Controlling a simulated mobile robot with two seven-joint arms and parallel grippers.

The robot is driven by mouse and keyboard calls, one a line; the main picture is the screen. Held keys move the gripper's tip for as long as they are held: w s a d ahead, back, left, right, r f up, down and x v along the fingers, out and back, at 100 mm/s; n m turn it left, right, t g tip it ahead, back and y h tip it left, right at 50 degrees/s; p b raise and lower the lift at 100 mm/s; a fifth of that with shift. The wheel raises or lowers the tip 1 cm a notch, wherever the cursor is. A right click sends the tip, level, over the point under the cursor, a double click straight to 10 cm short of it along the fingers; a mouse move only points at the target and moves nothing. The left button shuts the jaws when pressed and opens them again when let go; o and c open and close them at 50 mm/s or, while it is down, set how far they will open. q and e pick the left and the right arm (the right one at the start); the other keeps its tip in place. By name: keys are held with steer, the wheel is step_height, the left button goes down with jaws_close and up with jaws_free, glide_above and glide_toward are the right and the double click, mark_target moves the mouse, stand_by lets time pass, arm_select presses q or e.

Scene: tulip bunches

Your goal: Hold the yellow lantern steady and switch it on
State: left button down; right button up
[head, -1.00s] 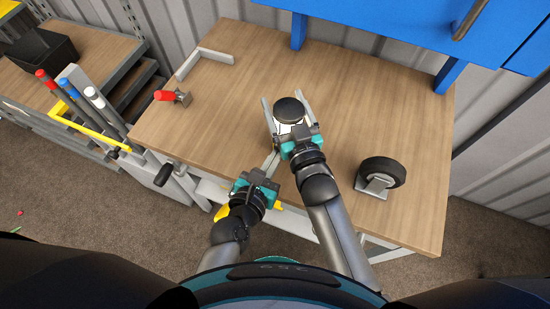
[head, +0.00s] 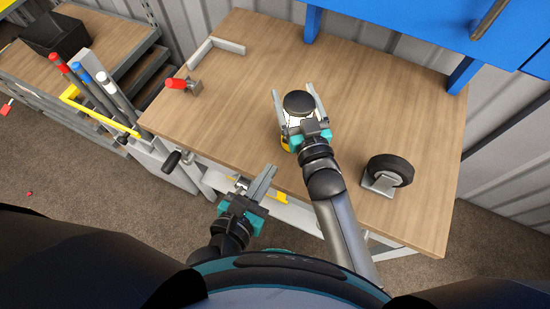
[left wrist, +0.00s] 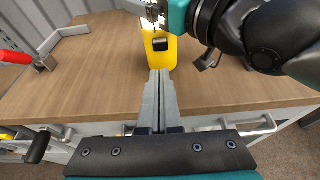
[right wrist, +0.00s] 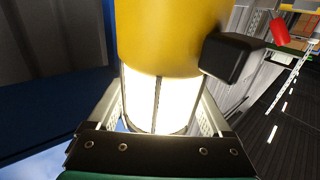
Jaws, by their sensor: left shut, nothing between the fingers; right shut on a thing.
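The yellow lantern (head: 285,143) stands upright on the workbench, with a black round cap (head: 298,103). Its yellow base and black switch (left wrist: 160,44) face my left gripper in the left wrist view. The lantern's middle section (right wrist: 158,103) glows bright white in the right wrist view, where the black switch (right wrist: 231,58) also shows. My right gripper (head: 294,93) is shut around the glowing section, one finger on each side. My left gripper (head: 268,174) is shut and empty, at the bench's front edge, apart from the lantern and pointing towards it.
A wooden workbench (head: 240,80) carries a caster wheel (head: 390,171) on the right, a red-handled clamp (head: 182,84) and a grey angle piece (head: 212,47) at the back left. A blue cabinet (head: 405,28) stands behind. A tool rack (head: 103,98) is to the left.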

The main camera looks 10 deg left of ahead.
arm_select(q)
steer(key=shift+v, duration=0.85)
arm_select(e)
steer(key=shift+f, duration=0.15)
steer(key=o, duration=1.5)
steer(key=shift+s, duration=0.15)
